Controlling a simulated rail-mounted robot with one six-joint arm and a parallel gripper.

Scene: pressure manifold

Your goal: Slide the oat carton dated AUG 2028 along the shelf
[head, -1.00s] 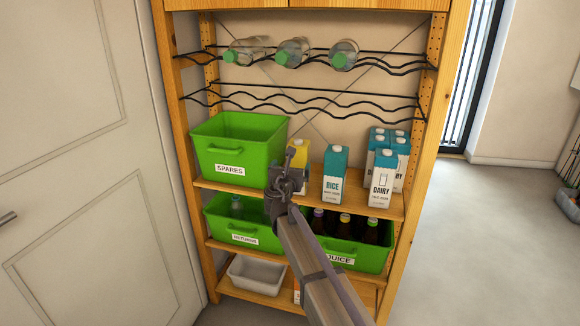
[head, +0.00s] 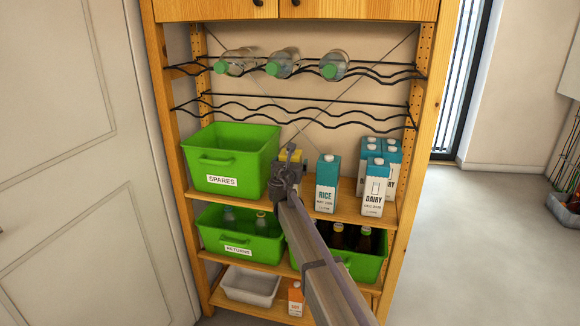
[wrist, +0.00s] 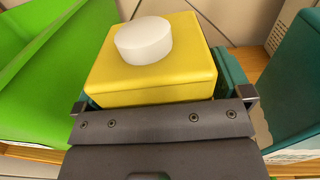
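A yellow carton (head: 292,156) with a white cap stands on the middle shelf between the green SPARES bin and the RICE carton. I take it for the oat carton, but its label and date are hidden. In the head view my gripper (head: 287,172) is in front of it and covers most of it. In the wrist view the yellow carton (wrist: 150,75) is directly ahead. My gripper (wrist: 164,100) has its fingers spread wide, one towards each side of the carton, with a gap on the right. I cannot tell whether either finger touches it.
The green SPARES bin (head: 230,163) is close on the left. The teal-topped RICE carton (head: 327,184) stands to the right, with several DAIRY cartons (head: 375,188) beyond it. Green bins of bottles (head: 240,240) are below. A grey tray (head: 251,286) and orange carton (head: 295,299) are at the bottom.

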